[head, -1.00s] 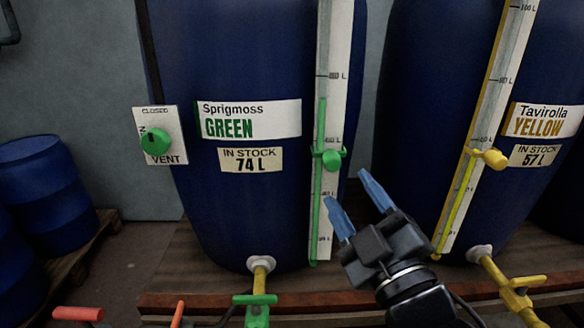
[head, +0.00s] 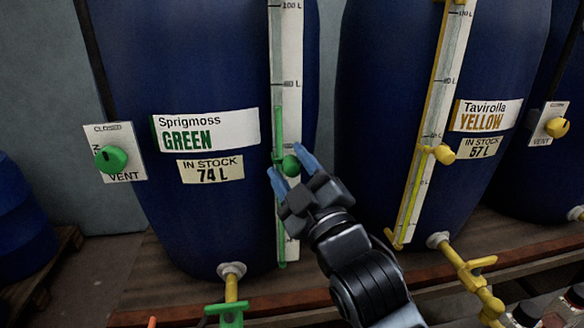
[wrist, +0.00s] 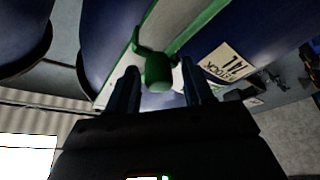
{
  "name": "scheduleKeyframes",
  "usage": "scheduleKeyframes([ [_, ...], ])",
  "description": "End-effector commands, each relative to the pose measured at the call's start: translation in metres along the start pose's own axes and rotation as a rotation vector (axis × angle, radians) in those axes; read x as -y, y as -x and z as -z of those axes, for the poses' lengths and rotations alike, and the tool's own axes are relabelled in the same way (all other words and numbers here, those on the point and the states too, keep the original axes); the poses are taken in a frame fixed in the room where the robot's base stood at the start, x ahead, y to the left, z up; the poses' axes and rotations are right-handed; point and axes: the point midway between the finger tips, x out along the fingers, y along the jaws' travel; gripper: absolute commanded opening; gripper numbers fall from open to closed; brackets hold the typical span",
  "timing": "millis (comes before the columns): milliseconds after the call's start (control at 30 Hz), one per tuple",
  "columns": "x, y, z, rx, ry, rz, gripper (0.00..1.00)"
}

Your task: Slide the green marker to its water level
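The green marker (head: 291,166) is a round knob on the white scale (head: 290,60) of the blue Sprigmoss GREEN vat (head: 200,60). It sits below the 80 L mark. A green level column (head: 279,125) rises beside the scale to above the marker. My gripper (head: 290,172) has blue fingertips, open on either side of the knob in the head view. In the wrist view the knob (wrist: 158,70) shows between and just beyond the two spread fingers (wrist: 160,92). I cannot tell whether either finger touches it.
The label reads IN STOCK 74 L (head: 210,169). A green vent knob (head: 111,159) is on the left and a green tap (head: 230,308) below. The Tavirolla YELLOW vat (head: 400,60) with its yellow marker (head: 444,154) stands to the right. A wooden shelf edge (head: 170,312) runs below.

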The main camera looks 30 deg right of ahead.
Motion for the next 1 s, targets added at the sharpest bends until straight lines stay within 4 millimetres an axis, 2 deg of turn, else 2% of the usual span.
scheduleKeyframes([
  [67, -0.0001, 0.0001, 0.0000, 0.000, 0.000, 0.000, 0.43],
  [500, -0.0007, 0.0000, -0.0004, 0.001, 0.000, -0.001, 0.01],
  [867, -0.0017, -0.0005, 0.0002, 0.001, 0.000, -0.002, 0.00],
  [1000, -0.0084, -0.0032, 0.0064, 0.001, 0.000, -0.002, 0.00],
])
